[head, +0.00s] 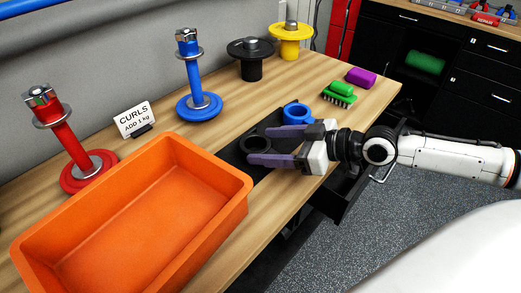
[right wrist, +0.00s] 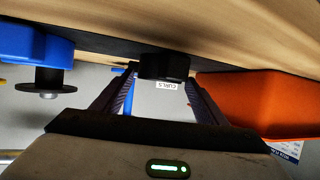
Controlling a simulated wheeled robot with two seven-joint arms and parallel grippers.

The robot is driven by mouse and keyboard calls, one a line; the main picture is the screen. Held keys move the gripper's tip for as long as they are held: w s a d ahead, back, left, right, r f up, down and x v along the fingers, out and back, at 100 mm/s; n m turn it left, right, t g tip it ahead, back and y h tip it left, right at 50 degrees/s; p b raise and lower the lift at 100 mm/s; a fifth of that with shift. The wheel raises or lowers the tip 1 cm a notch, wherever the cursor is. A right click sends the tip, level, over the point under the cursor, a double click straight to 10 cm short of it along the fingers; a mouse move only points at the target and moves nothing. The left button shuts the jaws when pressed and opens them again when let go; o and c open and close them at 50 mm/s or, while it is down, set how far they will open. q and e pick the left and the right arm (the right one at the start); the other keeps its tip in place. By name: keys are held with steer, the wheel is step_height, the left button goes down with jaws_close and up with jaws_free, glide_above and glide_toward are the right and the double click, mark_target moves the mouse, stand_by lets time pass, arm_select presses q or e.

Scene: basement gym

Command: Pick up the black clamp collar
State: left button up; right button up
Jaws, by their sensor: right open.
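The black clamp collar (head: 252,144) is a dark ring on a black tray (head: 232,155) on the wooden bench. My right gripper (head: 260,145) comes in from the right, its purple fingers open and reaching to the collar. In the right wrist view the collar (right wrist: 165,66) is a dark shape at the far end of the gap between the fingertips (right wrist: 157,80). I cannot tell whether the fingers touch it. My left gripper is not in view.
A blue collar (head: 297,113) lies behind the gripper on the tray. An orange bin (head: 185,170) stands close on the left. Behind are a CURLS sign (head: 134,118), red (head: 62,135), blue (head: 193,70), black (head: 249,70) and yellow (head: 290,45) stands.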

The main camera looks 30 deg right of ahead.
mark_target(249, 141)
steer(key=shift+x, duration=1.4)
steer(key=shift+r, duration=0.1)
steer(key=c, duration=0.9)
steer(key=shift+r, duration=0.1)
steer(key=shift+c, duration=0.2)
